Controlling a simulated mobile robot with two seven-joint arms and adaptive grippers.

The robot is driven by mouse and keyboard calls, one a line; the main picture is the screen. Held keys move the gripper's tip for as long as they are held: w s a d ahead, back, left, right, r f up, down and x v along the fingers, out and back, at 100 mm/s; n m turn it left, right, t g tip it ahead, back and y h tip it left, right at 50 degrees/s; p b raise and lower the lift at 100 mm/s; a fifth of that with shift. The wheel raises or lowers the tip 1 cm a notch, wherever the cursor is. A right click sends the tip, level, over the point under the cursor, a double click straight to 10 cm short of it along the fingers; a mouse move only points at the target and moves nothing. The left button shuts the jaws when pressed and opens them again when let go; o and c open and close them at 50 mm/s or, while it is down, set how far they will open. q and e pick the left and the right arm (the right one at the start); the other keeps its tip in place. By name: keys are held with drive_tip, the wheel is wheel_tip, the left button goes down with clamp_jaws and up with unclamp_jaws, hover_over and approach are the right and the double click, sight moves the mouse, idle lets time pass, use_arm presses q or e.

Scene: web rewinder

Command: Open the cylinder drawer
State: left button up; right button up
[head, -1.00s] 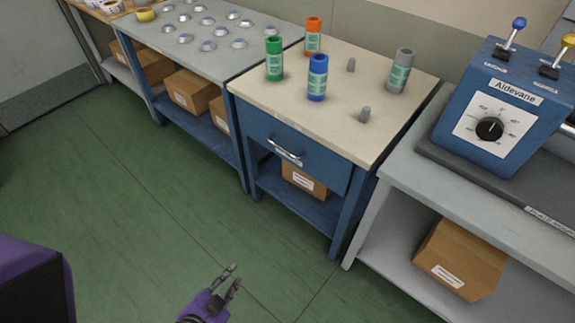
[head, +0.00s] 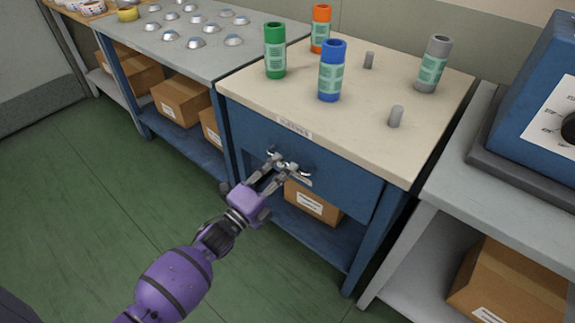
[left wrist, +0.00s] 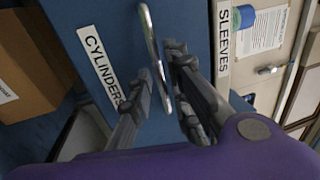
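The cylinder drawer (head: 330,172) is the blue front under the cream tabletop. It looks closed. In the left wrist view, its front (left wrist: 108,22) carries a "CYLINDERS" label (left wrist: 103,70). The metal bar handle (left wrist: 150,50) runs between the fingers of my left gripper (left wrist: 162,80). In the head view, my left gripper (head: 287,167) is at the handle, which its fingers partly hide. The fingers are apart, one on each side of the bar; I see no clear grip on it. My right gripper is not in view.
Green (head: 275,52), orange (head: 320,28), blue (head: 332,72) and grey (head: 434,65) cylinders stand on the tabletop (head: 250,88) near two grey pegs. A cardboard box (head: 313,203) sits on the shelf below the drawer. Green floor in front is clear.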

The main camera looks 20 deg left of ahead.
use_arm(q)
drive_tip(key=shift+x, duration=1.3)
clamp_jaws()
